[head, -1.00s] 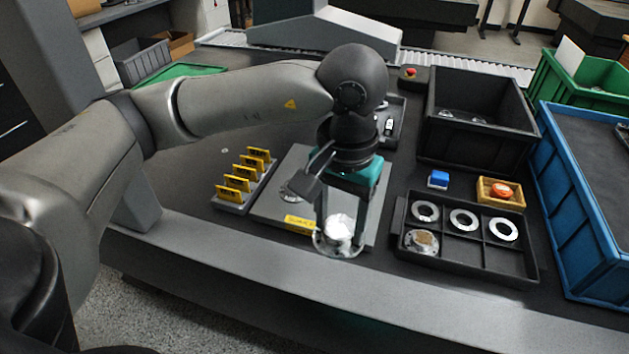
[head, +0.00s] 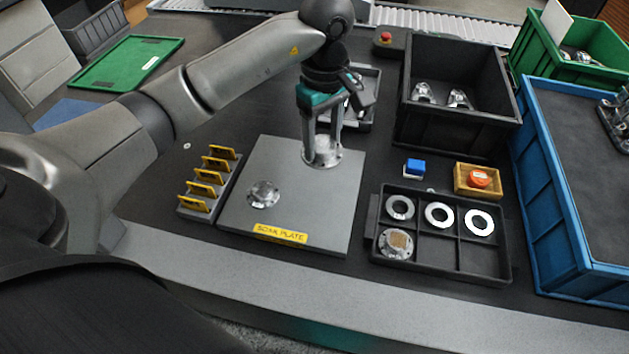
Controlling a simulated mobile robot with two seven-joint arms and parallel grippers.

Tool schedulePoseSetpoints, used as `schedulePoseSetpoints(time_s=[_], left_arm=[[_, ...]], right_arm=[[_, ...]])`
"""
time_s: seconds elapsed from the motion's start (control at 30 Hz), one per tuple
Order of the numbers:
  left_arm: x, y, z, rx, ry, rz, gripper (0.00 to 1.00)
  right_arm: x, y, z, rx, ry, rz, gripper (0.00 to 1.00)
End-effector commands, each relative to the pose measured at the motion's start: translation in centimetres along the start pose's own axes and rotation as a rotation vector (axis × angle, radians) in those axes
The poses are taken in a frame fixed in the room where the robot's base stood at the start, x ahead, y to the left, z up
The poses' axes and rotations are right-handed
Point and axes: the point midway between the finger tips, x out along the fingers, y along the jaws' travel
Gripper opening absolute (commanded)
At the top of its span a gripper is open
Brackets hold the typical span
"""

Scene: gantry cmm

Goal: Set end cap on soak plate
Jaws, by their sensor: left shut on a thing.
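The soak plate (head: 290,215) is a flat grey slab with a yellow label reading SOAK PLATE at its front edge. One silvery round end cap (head: 263,194) sits on its left half. My left gripper (head: 322,150) points down over the plate's back right part, shut on a flanged metal end cap (head: 321,155). That cap is at or just above the plate surface; I cannot tell whether it touches. Another end cap (head: 396,244) lies in the front left compartment of the black divided tray (head: 483,258). My right gripper is not in view.
A rack of yellow tags (head: 196,205) stands left of the plate. Right of it are a blue block (head: 414,167), a wooden box with an orange button (head: 479,179), and a deep black bin (head: 458,127). A blue crate (head: 556,200) stands far right. The plate's front right is clear.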

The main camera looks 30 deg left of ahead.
Motion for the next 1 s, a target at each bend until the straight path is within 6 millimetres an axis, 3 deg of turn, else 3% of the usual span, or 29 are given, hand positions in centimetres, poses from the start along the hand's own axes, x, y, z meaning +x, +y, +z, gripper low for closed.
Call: schedulePoseSetpoints(time_s=[0.13, 0.4, 0.73, 1.0], left_arm=[[4.5, -0.1, 0.1, 0.001, -0.003, -0.005, 0.0], [11.2, -0.1, 0.1, 0.004, -0.003, -0.002, 0.0], [14.3, 0.0, 0.1, 0.005, -0.001, 0.001, 0.0], [17.8, 0.0, 0.1, 0.006, -0.002, 0.002, 0.0]], right_arm=[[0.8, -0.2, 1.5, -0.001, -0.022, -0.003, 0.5], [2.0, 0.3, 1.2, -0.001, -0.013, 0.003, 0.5], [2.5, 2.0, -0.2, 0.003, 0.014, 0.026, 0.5], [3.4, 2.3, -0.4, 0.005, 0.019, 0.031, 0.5]])
